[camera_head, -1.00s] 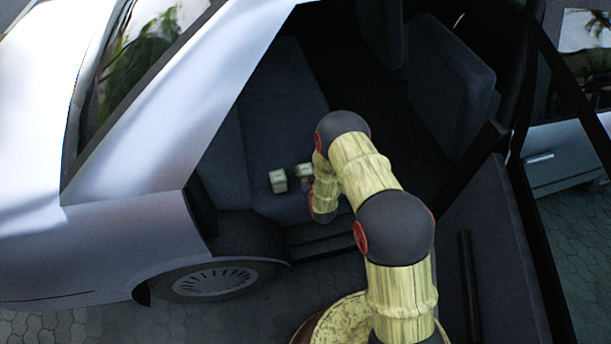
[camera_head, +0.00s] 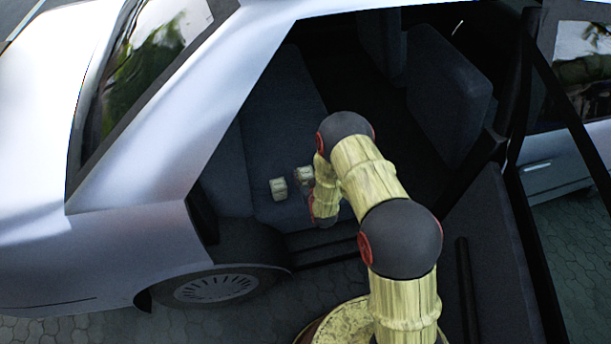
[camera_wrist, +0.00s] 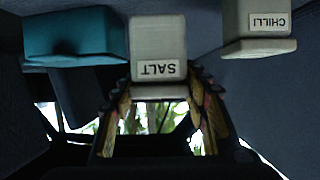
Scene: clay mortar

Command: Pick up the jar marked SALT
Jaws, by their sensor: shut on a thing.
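The pale jar marked SALT (camera_wrist: 158,45) is in the middle of the wrist view, its label upside down. The two fingers of my gripper (camera_wrist: 160,82) lie along its left and right sides, and the gripper is shut on it. In the head view, a small pale shape (camera_head: 304,174) beside my wrist seems to be this jar; its label cannot be read there. My gripper is mostly hidden behind my arm in that view.
A pale jar marked CHILLI (camera_wrist: 262,30) is to the right in the wrist view, and a teal container (camera_wrist: 75,35) to the left, close to the SALT jar. A pale jar (camera_head: 279,188) sits on the car's dark seat (camera_head: 280,110). The car's door frame and open door (camera_head: 485,230) surround my arm.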

